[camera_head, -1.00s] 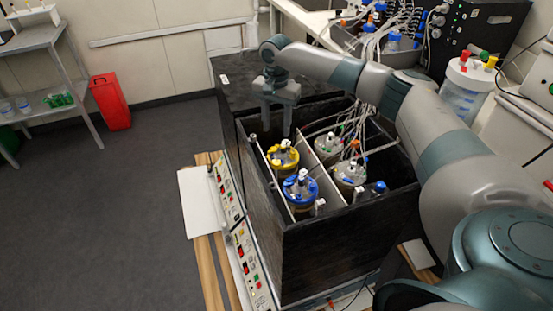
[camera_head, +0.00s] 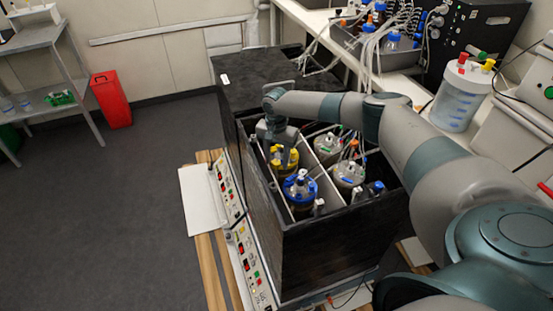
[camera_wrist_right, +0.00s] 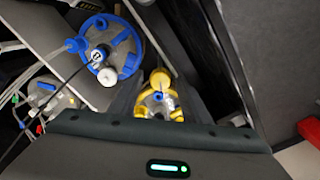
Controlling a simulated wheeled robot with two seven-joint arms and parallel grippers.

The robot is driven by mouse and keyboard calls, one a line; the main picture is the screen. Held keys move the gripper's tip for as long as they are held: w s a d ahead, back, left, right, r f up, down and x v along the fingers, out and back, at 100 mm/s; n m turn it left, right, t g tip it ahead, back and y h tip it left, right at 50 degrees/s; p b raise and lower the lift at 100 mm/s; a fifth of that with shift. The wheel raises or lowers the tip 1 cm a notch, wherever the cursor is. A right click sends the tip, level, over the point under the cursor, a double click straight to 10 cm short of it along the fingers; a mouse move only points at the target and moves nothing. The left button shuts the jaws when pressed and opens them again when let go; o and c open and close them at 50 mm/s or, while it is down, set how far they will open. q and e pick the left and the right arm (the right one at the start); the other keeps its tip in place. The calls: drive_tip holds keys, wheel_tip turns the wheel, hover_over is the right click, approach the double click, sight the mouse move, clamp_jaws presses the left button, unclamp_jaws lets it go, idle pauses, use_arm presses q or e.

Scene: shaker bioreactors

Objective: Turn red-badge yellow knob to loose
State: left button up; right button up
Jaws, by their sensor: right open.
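A vessel with a yellow cap or knob (camera_head: 288,161) stands in the back left compartment of the open black shaker box. It also shows in the right wrist view (camera_wrist_right: 160,98), near the middle, partly cut off by the dark gripper body. My right gripper (camera_head: 279,155) is open and points down at the yellow top, with its fingers close around or just beside it. Contact cannot be told. No red badge can be made out. My left gripper is not in view.
A blue-capped vessel (camera_head: 299,187) stands just in front of the yellow one. Two pale-topped vessels (camera_head: 348,174) stand in the right compartment with tubes. The black box walls (camera_head: 330,235) and a white divider (camera_head: 318,172) are close around.

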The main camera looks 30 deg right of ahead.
drive_tip(key=shift+f, duration=0.15)
drive_tip(key=c, duration=1)
drive_tip(key=shift+c, duration=0.2)
